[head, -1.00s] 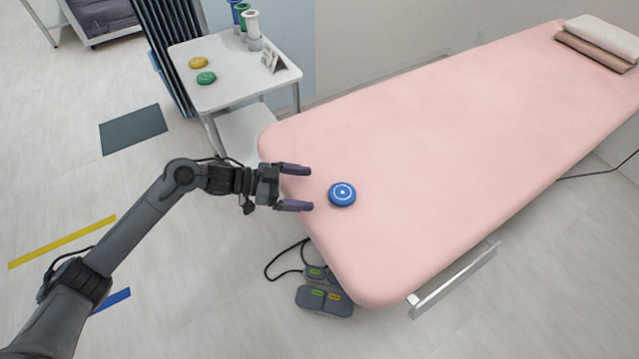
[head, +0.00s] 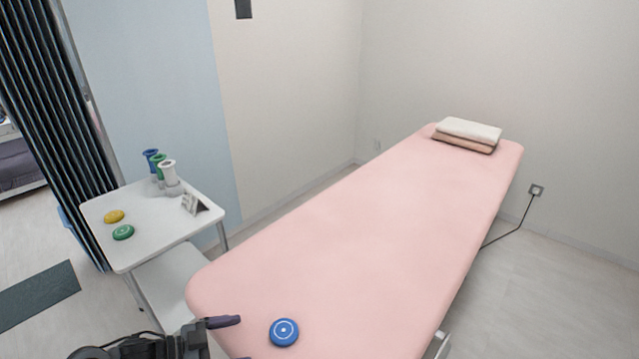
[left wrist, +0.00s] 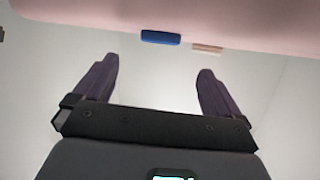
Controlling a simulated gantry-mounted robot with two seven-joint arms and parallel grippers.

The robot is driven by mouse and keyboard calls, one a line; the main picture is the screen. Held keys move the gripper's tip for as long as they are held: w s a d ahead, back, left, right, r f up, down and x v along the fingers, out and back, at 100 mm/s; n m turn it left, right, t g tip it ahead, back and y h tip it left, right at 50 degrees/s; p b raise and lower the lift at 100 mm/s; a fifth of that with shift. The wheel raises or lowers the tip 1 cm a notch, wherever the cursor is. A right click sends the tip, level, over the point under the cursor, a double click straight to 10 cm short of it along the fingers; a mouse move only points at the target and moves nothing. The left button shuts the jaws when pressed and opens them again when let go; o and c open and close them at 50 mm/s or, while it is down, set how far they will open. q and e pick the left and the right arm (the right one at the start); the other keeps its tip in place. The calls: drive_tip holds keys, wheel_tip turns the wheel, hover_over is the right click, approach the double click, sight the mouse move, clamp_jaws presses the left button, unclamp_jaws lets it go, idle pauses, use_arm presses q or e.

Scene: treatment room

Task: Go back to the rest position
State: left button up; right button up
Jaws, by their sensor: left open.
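My left gripper (left wrist: 155,88) is open and empty in the left wrist view, its two purple-grey fingers wide apart. In the head view only part of it shows at the bottom edge, with one finger beside the near left corner of the pink treatment bed (head: 350,240). A round blue disc (head: 284,332) lies on the bed near its front end, to the right of that finger and apart from it. The disc also shows in the left wrist view (left wrist: 161,38), ahead of the fingers. My right gripper is in neither view.
A white side table (head: 150,240) stands left of the bed. It holds a yellow disc (head: 114,216), a green disc (head: 123,232), several coloured holders and a small sign (head: 194,204). Folded towels (head: 467,135) lie at the bed's far end. Walls close off the back.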

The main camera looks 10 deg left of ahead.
use_arm(q)
drive_tip(key=d+y+p, duration=0.1)
drive_tip(key=d+p, duration=0.1)
drive_tip(key=s+d+r+n+t+y+p, duration=0.1)
drive_tip(key=d+p, duration=0.1)
drive_tip(key=s+d+t+y+p, duration=0.1)
drive_tip(key=d+p, duration=0.1)
drive_tip(key=shift+s+r+n+y, duration=0.2)
drive_tip(key=shift+r+n+y, duration=0.1)
drive_tip(key=shift+n, duration=0.1)
drive_tip(key=s+a+r+n+g+y+p, duration=0.1)
drive_tip(key=s+r+n+g+y+p, duration=0.2)
drive_tip(key=s, duration=0.5)
drive_tip(key=s+a+r+n+g+y+p, duration=0.1)
drive_tip(key=s+r+n+y+p, duration=0.15)
drive_tip(key=s+p, duration=0.45)
drive_tip(key=s+a+r+n+g+y+p, duration=0.1)
drive_tip(key=s+r+n+g+y+p, duration=0.15)
drive_tip(key=s, duration=0.75)
wheel_tip(320, 180, up, 37)
drive_tip(key=w+p, duration=0.1)
drive_tip(key=p, duration=3.6)
drive_tip(key=shift+a+r, duration=0.15)
drive_tip(key=shift+a, duration=0.05)
